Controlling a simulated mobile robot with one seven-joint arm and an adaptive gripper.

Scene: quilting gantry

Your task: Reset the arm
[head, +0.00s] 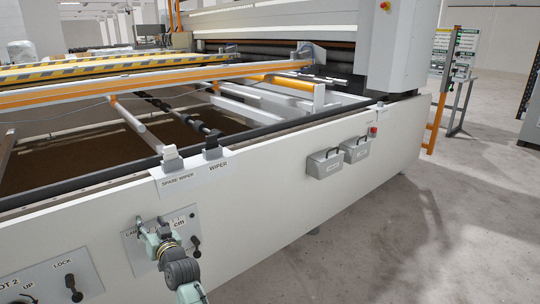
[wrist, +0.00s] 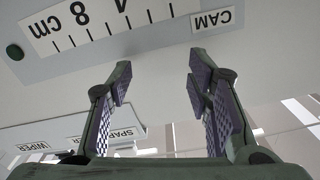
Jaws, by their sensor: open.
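My gripper (wrist: 160,85) is open and empty in the wrist view, its two fingers apart with purple pads facing each other. It is in front of a grey panel (wrist: 60,65) that carries a "CAM" label (wrist: 217,19) and a cm scale (wrist: 90,22), all upside down in that view. In the head view my arm reaches up to the same panel (head: 131,248) on the white side of the machine. The gripper's fingers are small there and partly hidden by my wrist. I cannot tell whether they touch the panel.
A black lever (head: 196,247) sits just right of my wrist. Labelled wiper holders, "SPARE WIPER" (head: 177,178) and "WIPER" (head: 218,166), are on the top edge above. A panel with a lock lever (head: 74,289) is lower left. Two grey boxes (head: 325,163) hang further right.

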